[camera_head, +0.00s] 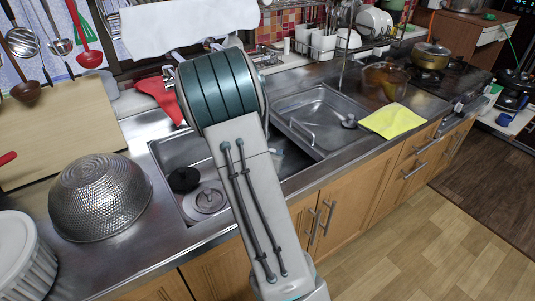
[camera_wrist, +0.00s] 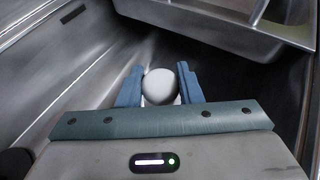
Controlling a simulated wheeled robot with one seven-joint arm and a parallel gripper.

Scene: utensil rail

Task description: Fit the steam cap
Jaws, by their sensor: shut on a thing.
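My gripper (camera_wrist: 161,88) shows in the wrist view with its two blue fingers shut on a white, rounded piece (camera_wrist: 159,86). Only the domed top of this piece shows, and I cannot tell for certain that it is the steam cap. The fingers are over the dark sink area. In the head view my arm covers the middle of the sink and hides the held piece. A round grey lid-like disc (camera_head: 208,200) lies in the left sink basin (camera_head: 168,152), with a black round thing (camera_head: 184,180) beside it.
A steel tray (camera_head: 318,112) sits over the right part of the sink; its edge shows close by in the wrist view (camera_wrist: 215,32). A hammered metal bowl (camera_head: 100,196) stands left of the basin. A yellow cloth (camera_head: 394,121) lies on the right counter.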

